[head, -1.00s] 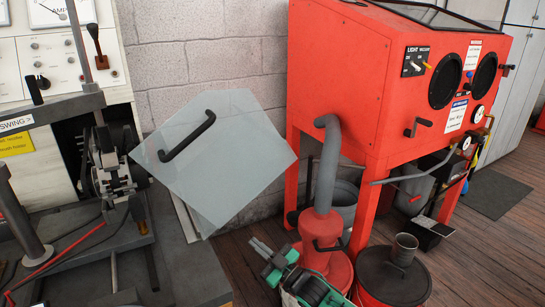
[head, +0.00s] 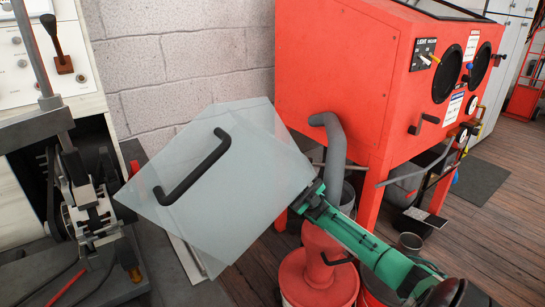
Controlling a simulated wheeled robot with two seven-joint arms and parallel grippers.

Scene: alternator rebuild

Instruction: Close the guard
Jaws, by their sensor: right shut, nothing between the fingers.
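The guard (head: 250,185) is a clear, greyish panel with a black bar handle (head: 196,175). It stands swung out to the right of the alternator test stand (head: 95,210), and the stand's alternator is uncovered. My right gripper (head: 313,190) comes in on a green arm from the lower right. Its fingers are shut and empty, at the right edge of the panel and well away from the handle. I cannot tell whether the fingertips touch the panel. My left gripper is not in view.
A red blasting cabinet (head: 335,75) stands at the right, with a grey hose (head: 335,150) and red canister (head: 318,270) below it. A block wall (head: 190,60) is behind the guard. Wooden floor (head: 480,250) is open at the right.

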